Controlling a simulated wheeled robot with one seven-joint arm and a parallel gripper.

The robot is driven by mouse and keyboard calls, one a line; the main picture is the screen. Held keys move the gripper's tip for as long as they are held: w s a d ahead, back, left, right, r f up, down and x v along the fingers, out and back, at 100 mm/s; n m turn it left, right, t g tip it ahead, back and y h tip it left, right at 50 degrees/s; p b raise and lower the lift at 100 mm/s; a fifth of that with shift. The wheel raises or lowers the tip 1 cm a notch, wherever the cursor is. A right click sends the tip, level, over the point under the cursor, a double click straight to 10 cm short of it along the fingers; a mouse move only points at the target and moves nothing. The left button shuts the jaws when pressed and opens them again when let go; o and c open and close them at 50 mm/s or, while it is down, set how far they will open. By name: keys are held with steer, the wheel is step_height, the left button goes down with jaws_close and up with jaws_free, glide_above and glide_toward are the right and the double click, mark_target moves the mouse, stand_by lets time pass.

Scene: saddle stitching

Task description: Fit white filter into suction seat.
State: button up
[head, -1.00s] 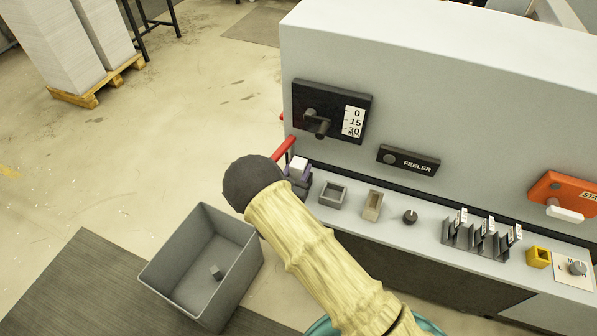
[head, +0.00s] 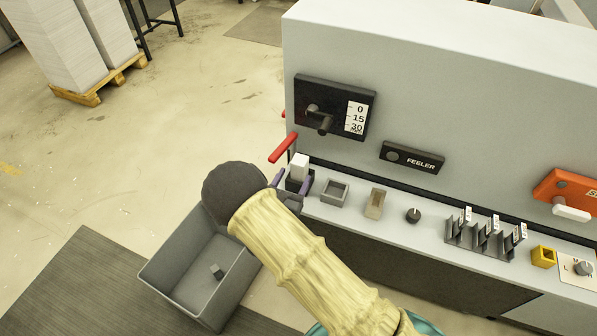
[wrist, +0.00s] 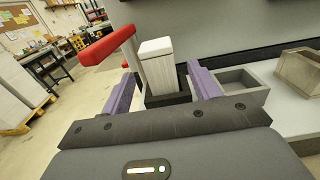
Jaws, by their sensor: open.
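The white filter (head: 300,166) is a pale upright block near the left end of the machine's ledge. In the wrist view the white filter (wrist: 160,70) stands with its lower end in a dark square seat (wrist: 181,98); how deep it sits is hidden. My gripper (head: 287,188) is level with the dark seat in the head view, partly hidden by my wrist. In the wrist view my gripper's (wrist: 162,88) two purple fingers are spread, one on each side of the filter, with gaps showing. It holds nothing.
A red lever (wrist: 107,46) juts out close to the filter's left. A grey square socket (head: 334,192), a beige holder (head: 375,203) and a dark knob (head: 414,215) follow rightward. A grey bin (head: 180,290) with a small grey cube (head: 216,271) stands below left.

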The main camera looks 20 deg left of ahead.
steer(key=s+b, duration=0.1)
steer(key=s, duration=0.5)
steer(key=shift+s+a, duration=0.2)
steer(key=shift+w, duration=0.1)
stand_by(0.3)
steer(key=d+r+m+g+h, duration=0.3)
steer(key=d+m+g+h, duration=0.35)
steer(key=d, duration=0.65)
steer(key=d+r+m+g+h, duration=0.25)
steer(key=d+m+g, duration=0.55)
steer(key=d, duration=0.5)
steer(key=s+d+r+m+y, duration=0.7)
steer(key=m+y, duration=0.3)
steer(key=m, duration=1)
steer(key=shift+s+d+r+m+g, duration=0.4)
steer(key=shift+s+d, duration=0.2)
steer(key=shift+d, duration=0.2)
